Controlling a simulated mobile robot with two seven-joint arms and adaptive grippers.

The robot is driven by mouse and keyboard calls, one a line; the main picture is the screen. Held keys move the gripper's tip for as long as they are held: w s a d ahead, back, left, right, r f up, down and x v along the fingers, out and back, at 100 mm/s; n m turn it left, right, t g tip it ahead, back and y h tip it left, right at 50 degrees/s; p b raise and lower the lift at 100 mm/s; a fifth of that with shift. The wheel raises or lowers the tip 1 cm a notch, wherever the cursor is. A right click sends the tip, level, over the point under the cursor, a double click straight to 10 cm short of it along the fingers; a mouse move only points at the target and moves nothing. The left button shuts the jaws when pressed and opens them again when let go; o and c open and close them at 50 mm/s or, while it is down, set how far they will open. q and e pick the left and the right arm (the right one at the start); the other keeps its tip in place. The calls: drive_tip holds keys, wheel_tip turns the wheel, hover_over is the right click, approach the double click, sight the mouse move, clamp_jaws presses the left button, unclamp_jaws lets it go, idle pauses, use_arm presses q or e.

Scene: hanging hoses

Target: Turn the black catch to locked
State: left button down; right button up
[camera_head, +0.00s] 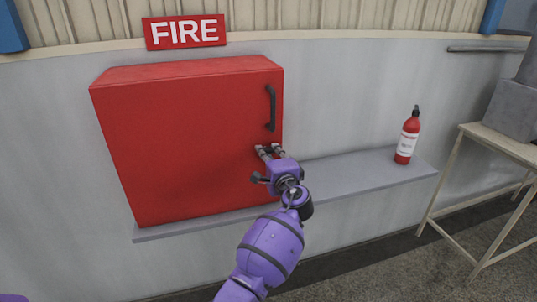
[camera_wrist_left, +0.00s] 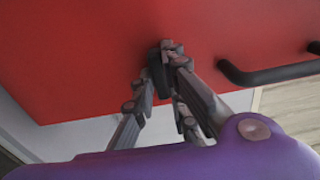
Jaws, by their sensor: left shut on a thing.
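A red fire cabinet (camera_head: 185,135) with its door closed is fixed to the wall above a grey ledge. My left gripper (camera_head: 268,150) is at the door's right side, just below the black bar handle (camera_head: 271,108). In the left wrist view the gripper (camera_wrist_left: 164,60) is shut on the small black catch (camera_wrist_left: 157,74), which stands out from the red door (camera_wrist_left: 80,60). The fingers hide much of the catch, so I cannot tell which way it is turned. The black handle (camera_wrist_left: 265,74) also shows there, apart from the fingers. My right gripper is not in view.
A red fire extinguisher (camera_head: 407,138) stands on the grey ledge (camera_head: 345,172) to the right. A FIRE sign (camera_head: 185,32) is above the cabinet. A pale table (camera_head: 500,145) with a grey block stands at the right.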

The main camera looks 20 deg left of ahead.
use_arm(q)
drive_tip(key=c, duration=1.8)
unclamp_jaws()
drive_tip(key=shift+o, duration=0.2)
drive_tip(key=v, duration=1.2)
